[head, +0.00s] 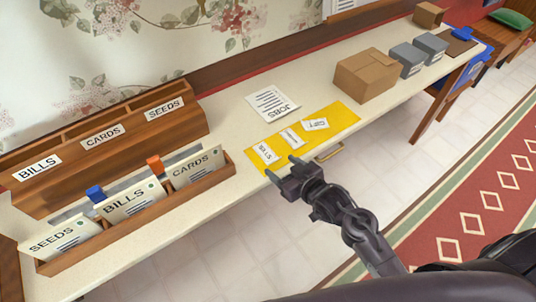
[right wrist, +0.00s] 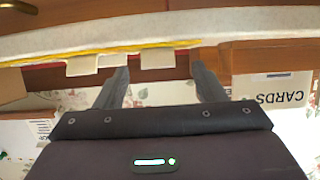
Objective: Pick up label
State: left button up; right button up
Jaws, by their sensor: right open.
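Three small white labels lie on a yellow mat (head: 343,112) near the front edge of the table: a left label (head: 266,153), a middle label (head: 291,138) and a right label (head: 315,124). My right gripper (head: 282,168) is open and empty at the mat's front edge, close to the left label. In the right wrist view, the labels show beyond the fingers (right wrist: 163,76), with one label (right wrist: 158,58) in line with the gap between them. I cannot tell the exact height of the fingers over the table. My left gripper is not in view.
A wooden rack (head: 125,225) with SEEDS, BILLS and CARDS envelopes stands at left, before a wooden sorter (head: 100,137). A JOBS sheet (head: 270,103) lies behind the mat. A cardboard box (head: 365,77) and grey boxes (head: 408,58) stand to the right. A drawer handle (head: 329,152) sticks out in front.

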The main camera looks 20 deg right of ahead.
aim_at(275, 161)
jog(key=x, duration=0.3)
jog(key=shift+w+f, duration=0.1)
jog(key=shift+w, duration=0.15)
jog(key=shift+s, duration=0.1)
jog(key=c, duration=1)
